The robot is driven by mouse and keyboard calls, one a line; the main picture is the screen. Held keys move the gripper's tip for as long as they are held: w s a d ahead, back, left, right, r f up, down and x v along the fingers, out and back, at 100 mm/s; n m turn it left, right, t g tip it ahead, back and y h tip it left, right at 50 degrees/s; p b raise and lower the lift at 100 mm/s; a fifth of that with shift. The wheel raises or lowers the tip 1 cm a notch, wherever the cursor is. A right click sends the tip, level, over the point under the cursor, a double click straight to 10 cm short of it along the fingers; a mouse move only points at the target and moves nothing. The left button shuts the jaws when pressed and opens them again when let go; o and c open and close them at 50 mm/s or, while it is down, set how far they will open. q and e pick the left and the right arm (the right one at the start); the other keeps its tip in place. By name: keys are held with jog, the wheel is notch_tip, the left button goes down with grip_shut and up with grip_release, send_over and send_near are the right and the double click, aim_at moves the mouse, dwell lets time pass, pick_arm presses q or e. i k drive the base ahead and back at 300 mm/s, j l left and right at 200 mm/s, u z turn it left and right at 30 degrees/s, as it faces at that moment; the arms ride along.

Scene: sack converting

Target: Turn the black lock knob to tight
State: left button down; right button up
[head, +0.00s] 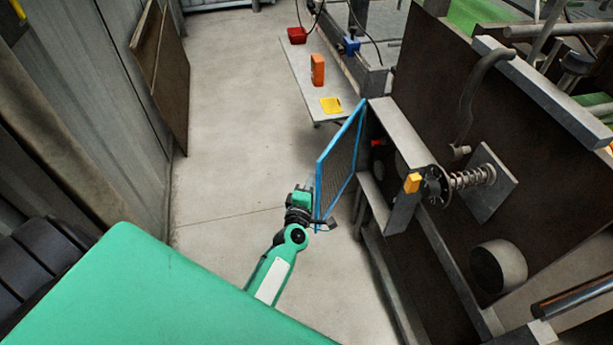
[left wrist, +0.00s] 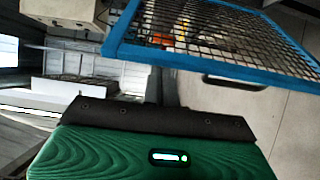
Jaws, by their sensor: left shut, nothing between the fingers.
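A black toothed disc (head: 436,187), which may be the black lock knob, sits at the near end of a spring-wound shaft (head: 472,177) on the machine's side. I cannot read its setting or any tight mark. A yellow-orange block (head: 412,183) is just left of it. My left gripper (head: 303,194) is well to the left of the disc, beside the lower edge of a blue-framed mesh guard (head: 319,180). It is shut and empty. Whether it touches the guard cannot be told. The guard also spans the top of the left wrist view (left wrist: 150,55). My right gripper is out of view.
The guard stands out from the machine (head: 430,90), between my left gripper and the disc. A low table (head: 300,75) behind holds an orange item (head: 317,70), a yellow sheet (head: 331,105) and a red bin (head: 297,35). The floor (head: 225,130) at left is clear.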

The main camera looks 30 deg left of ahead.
aim_at(576, 61)
jog(key=i+l, duration=0.1)
jog(key=l, duration=0.45)
jog(key=i+l, duration=0.1)
jog(key=l, duration=0.45)
jog(key=k+l, duration=0.2)
